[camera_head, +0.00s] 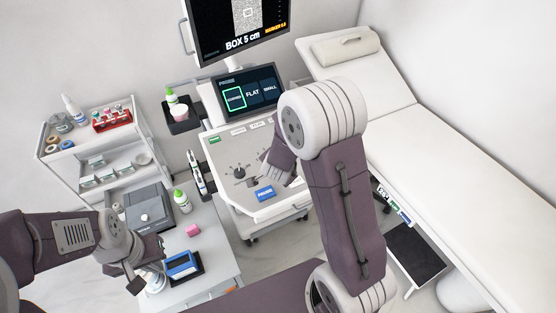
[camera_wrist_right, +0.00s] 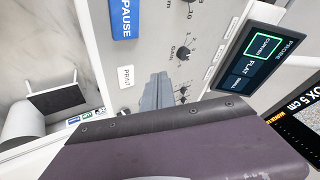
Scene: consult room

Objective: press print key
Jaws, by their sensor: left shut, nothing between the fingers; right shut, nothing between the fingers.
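The print key (camera_wrist_right: 125,76) is a white key with dark lettering on the pale console panel (camera_head: 225,160), beside the blue pause key (camera_wrist_right: 122,18). In the right wrist view my shut, empty right gripper (camera_wrist_right: 159,90) is over the panel, just right of the print key, not covering it. Whether it touches the panel cannot be told. In the head view my right gripper (camera_head: 254,181) is above the panel near the blue pause key (camera_head: 265,193); the print key cannot be made out there.
The panel has a gain knob (camera_wrist_right: 183,53) and other small knobs. A probe screen (camera_head: 248,92) and monitor (camera_head: 238,28) rise behind it. A white couch (camera_head: 430,125) stands right. A trolley (camera_head: 135,135) and side table (camera_head: 215,255) with bottles stand left.

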